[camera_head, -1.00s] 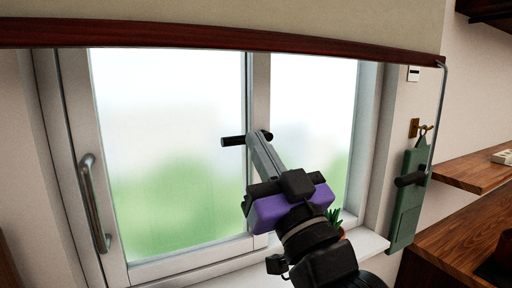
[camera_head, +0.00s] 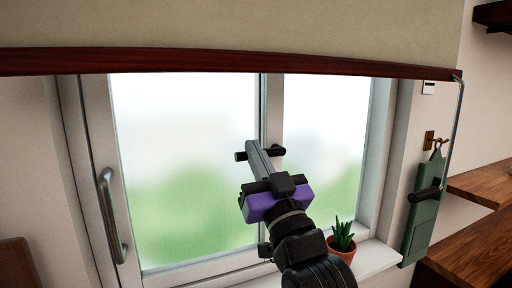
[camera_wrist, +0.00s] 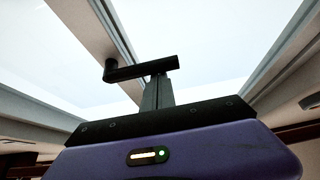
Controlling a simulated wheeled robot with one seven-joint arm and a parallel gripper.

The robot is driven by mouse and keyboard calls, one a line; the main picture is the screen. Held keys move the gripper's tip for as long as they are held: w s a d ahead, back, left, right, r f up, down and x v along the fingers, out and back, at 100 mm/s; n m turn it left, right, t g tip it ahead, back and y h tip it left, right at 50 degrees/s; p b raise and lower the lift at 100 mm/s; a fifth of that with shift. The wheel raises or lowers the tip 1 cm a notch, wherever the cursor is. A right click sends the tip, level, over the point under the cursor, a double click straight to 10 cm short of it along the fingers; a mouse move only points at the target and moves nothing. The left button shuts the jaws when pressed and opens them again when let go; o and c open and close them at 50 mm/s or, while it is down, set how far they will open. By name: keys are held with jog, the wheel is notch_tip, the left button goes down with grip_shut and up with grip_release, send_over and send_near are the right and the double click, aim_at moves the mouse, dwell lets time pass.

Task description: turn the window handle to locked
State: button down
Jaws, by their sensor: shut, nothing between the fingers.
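The window handle (camera_head: 276,151) is a black lever on the upright bar between the two panes. It lies roughly level, with its free end poking out to the left. The handle (camera_wrist: 142,69) shows whole in the wrist view, its pivot end at the left. My gripper (camera_head: 252,146) is shut and empty, its grey fingers crossing in front of the lever and hiding its middle. In the wrist view the shut fingertips (camera_wrist: 158,80) meet the lever's lower edge near its free end. I cannot tell whether they touch.
A rolled-down blind with a dark red bar (camera_head: 190,63) hangs above. A metal pull handle (camera_head: 112,215) is at the left. A potted plant (camera_head: 342,244) stands on the sill (camera_head: 374,258). A green hanging board (camera_head: 421,218) and wooden shelves (camera_head: 482,186) are at the right.

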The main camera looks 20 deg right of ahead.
jog(key=shift+f, duration=0.15)
jog(key=d+f+n+g+y+b, duration=0.3)
jog(key=f+n+g+y+b, duration=0.1)
jog(key=n+b, duration=0.6)
jog(key=d+f+n+g+y+b, duration=0.3)
jog(key=n+b, duration=0.6)
jog(key=n, duration=0.4)
jog(key=shift+f+g+y+b, duration=0.4)
jog(key=shift+g+y, duration=0.1)
jog(key=shift+y, duration=0.6)
jog(key=shift+d, duration=0.1)
